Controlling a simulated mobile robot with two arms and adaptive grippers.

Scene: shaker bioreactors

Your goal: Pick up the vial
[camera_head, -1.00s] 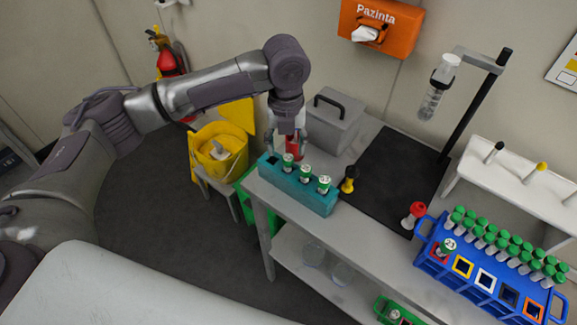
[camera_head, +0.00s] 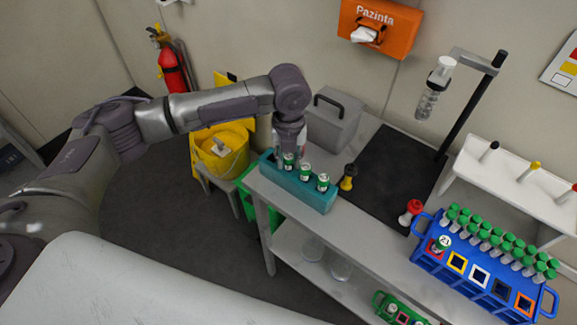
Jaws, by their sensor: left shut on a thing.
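Several green-capped vials are in view. Three stand in a row in the teal rack (camera_head: 309,195) on the bench: the leftmost vial (camera_head: 289,160), a middle vial (camera_head: 305,172) and a right vial (camera_head: 322,183). My left gripper (camera_head: 289,156) points down at the rack's left end and is shut on the leftmost vial. The fingers are small here and partly hidden by the arm's wrist, and the vial still appears to be in the rack. Another vial (camera_head: 443,242) stands in the blue rack (camera_head: 470,285) at the right. My right gripper is not in view.
A grey box (camera_head: 330,125) stands just behind the teal rack. A black-and-yellow piece (camera_head: 347,177) stands close to its right end. A dark mat (camera_head: 398,180), a stand with a hanging bottle (camera_head: 431,95) and a red-topped piece (camera_head: 411,211) are further right.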

